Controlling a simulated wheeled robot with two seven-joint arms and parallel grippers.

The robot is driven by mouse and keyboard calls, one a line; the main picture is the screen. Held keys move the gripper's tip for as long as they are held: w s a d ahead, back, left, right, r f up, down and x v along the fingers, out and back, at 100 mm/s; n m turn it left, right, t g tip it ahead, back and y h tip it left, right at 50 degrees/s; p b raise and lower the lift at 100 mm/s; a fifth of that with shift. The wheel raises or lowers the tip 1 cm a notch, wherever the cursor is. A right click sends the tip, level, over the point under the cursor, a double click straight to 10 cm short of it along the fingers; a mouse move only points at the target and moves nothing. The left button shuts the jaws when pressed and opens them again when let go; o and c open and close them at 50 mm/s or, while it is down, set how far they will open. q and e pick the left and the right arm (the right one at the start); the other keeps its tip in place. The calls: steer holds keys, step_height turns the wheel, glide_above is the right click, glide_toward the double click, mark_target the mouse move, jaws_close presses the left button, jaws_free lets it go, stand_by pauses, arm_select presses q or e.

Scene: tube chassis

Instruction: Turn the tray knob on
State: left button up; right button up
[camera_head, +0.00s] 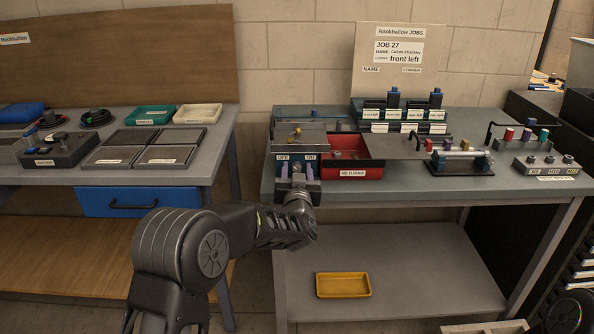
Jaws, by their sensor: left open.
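A grey-topped tray (314,139) stands at the left end of the right-hand bench, with small items on it. Its front edge carries an OFF label (283,158) on the left and an ON label (311,157) on the right. My left gripper (297,170) is open in front of these labels, its two fingers pointing at the tray's front. The knob is largely hidden between and behind the fingers; I cannot tell its turn position or whether the fingers touch it. My right gripper is out of view.
A red bin (353,174) stands just right of my left gripper. A clamp fixture (461,161) and a block with knobs (547,166) stand farther right. A yellow tray (343,285) lies on the lower shelf. The left bench (180,178) stands across a gap.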

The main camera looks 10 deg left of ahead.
arm_select(q)
jaws_close()
stand_by(0.4)
